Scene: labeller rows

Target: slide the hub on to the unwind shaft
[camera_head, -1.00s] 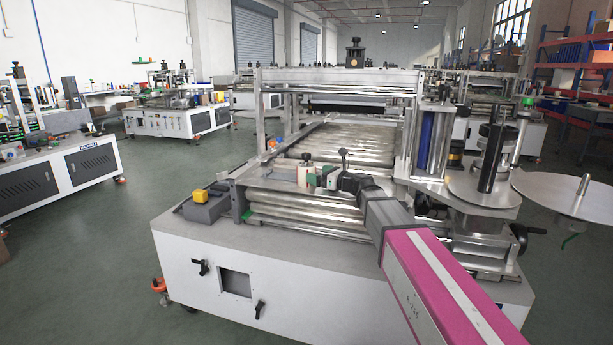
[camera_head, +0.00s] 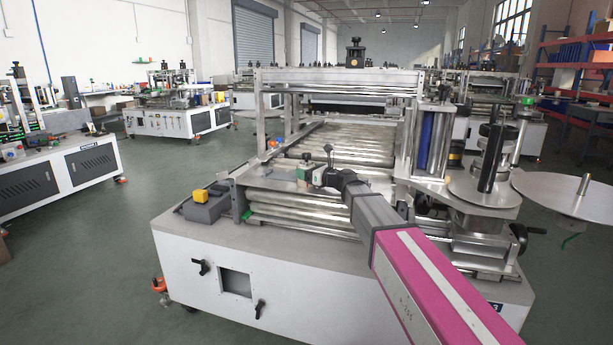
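My arm reaches in from the lower right. My gripper (camera_head: 304,174) is small at its far end, over the front of the rollers. I cannot make out its fingers or whether it holds anything. No hub can be made out clearly; a pale upright piece seen earlier beside the gripper is now mostly covered by it. A dark upright shaft (camera_head: 488,165) stands on a round metal plate (camera_head: 456,189) at the machine's right side. A short metal spindle (camera_head: 583,184) stands on a wider disc (camera_head: 555,197) farther right. I cannot tell which is the unwind shaft.
The labelling machine (camera_head: 220,245) fills the middle, with metal rollers (camera_head: 300,222) and an upright blue roller (camera_head: 434,142). Other machines stand behind; the floor at left is open.

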